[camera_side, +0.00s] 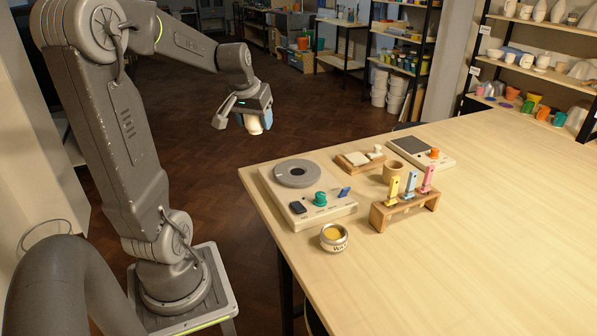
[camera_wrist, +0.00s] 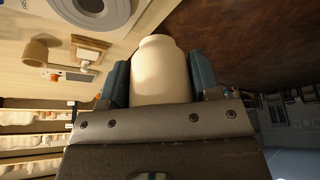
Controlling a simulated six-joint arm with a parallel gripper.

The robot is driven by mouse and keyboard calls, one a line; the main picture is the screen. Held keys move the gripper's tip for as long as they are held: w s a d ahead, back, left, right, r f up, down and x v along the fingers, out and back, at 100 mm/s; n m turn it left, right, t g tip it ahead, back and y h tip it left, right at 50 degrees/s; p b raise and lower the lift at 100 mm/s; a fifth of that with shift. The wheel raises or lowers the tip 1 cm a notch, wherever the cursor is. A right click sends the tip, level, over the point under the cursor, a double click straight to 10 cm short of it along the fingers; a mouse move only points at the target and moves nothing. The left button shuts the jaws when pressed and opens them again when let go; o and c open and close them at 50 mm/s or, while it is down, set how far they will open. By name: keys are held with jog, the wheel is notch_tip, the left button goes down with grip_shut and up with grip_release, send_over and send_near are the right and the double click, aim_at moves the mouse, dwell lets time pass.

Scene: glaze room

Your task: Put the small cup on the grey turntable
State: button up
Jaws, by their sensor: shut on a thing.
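My gripper (camera_side: 254,118) is shut on a small cream cup, whose lower part (camera_side: 254,127) shows below the fingers in the side view. In the wrist view the cup (camera_wrist: 161,75) sits between two blue fingers, its narrower end pointing away from the gripper; its opening is not visible. The gripper hangs in the air left of the table, above the floor and higher than the tabletop. The grey turntable (camera_side: 297,173) is a round disc on a white base at the table's near left corner. Part of it shows at the top of the wrist view (camera_wrist: 94,6). The disc is empty.
The turntable's base (camera_side: 327,209) carries a green knob and a blue switch. An open tin (camera_side: 334,239) stands in front. To the right are a tan cup (camera_side: 393,171), a wooden rack (camera_side: 405,208) with coloured tools, and a device with an orange knob (camera_side: 435,153). The table's right is clear.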

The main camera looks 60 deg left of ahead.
jog(key=shift+s, duration=0.45)
send_over(299, 169)
jog(key=s+d, duration=0.1)
notch_tip(299, 169, down, 7)
jog(key=shift+r, duration=0.1)
jog(key=shift+f, duration=2)
jog(key=shift+f, duration=0.1)
jog(key=o, duration=1)
